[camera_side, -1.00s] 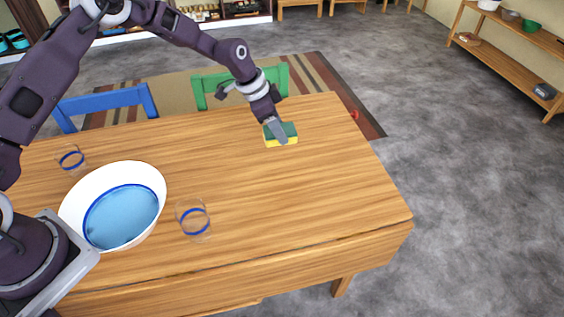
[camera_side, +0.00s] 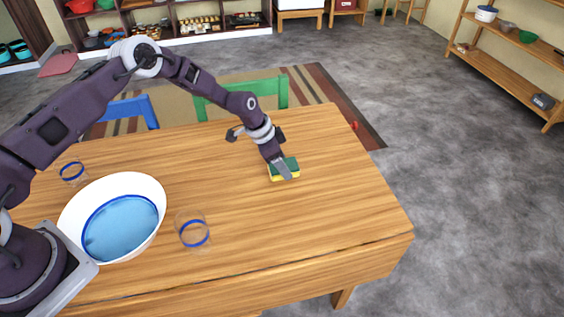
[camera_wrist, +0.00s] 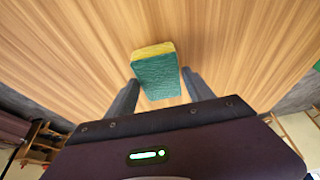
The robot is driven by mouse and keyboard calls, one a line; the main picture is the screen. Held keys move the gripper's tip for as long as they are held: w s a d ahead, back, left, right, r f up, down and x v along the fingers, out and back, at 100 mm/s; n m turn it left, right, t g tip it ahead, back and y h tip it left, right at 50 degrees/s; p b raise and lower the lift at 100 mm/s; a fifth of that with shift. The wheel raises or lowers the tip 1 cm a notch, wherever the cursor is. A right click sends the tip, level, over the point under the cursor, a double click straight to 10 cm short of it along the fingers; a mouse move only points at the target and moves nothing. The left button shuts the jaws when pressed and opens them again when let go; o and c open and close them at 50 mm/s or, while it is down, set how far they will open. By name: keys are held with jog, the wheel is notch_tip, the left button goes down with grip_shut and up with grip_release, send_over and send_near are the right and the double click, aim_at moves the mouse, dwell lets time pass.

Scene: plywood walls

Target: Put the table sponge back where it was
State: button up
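The sponge (camera_side: 284,169), green on top with a yellow layer below, is at the right half of the wooden table (camera_side: 330,215). My gripper (camera_side: 283,171) reaches down to it from the upper left. In the wrist view the sponge (camera_wrist: 157,75) sits between the two fingers of my gripper (camera_wrist: 160,85), which lie close along its sides. It has moved together with the gripper, so the gripper is shut on it. I cannot tell whether the sponge touches the tabletop or is just above it.
A white bowl of blue water (camera_side: 72,215) stands at the left of the table. One clear glass (camera_side: 193,232) is to its right, another (camera_side: 72,172) behind it. Blue (camera_side: 128,110) and green (camera_side: 270,92) chairs stand at the far edge. The table's right side is clear.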

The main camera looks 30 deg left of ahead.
jog(key=shift+o, duration=0.6)
jog(key=shift+a+r, duration=0.1)
jog(key=shift+r, duration=0.2)
jog(key=s+a+r+y, duration=0.1)
jog(key=s+r, duration=0.3)
jog(key=r, duration=0.4)
jog(key=s+a+r+n, duration=0.1)
jog(key=s+a+r, duration=0.15)
jog(key=r, duration=0.55)
jog(key=s+a+r+y, duration=0.1)
jog(key=s+r, duration=0.3)
jog(key=r, duration=0.5)
jog(key=s+a+r+n+t+y, duration=0.1)
jog(key=s+a+r+n, duration=0.15)
jog(key=s+r, duration=0.75)
jog(key=s+n+t, duration=0.1)
jog(key=s+n, duration=0.4)
jog(key=s, duration=1.6)
jog(key=shift+a+r, duration=0.3)
jog(key=shift+r, duration=0.1)
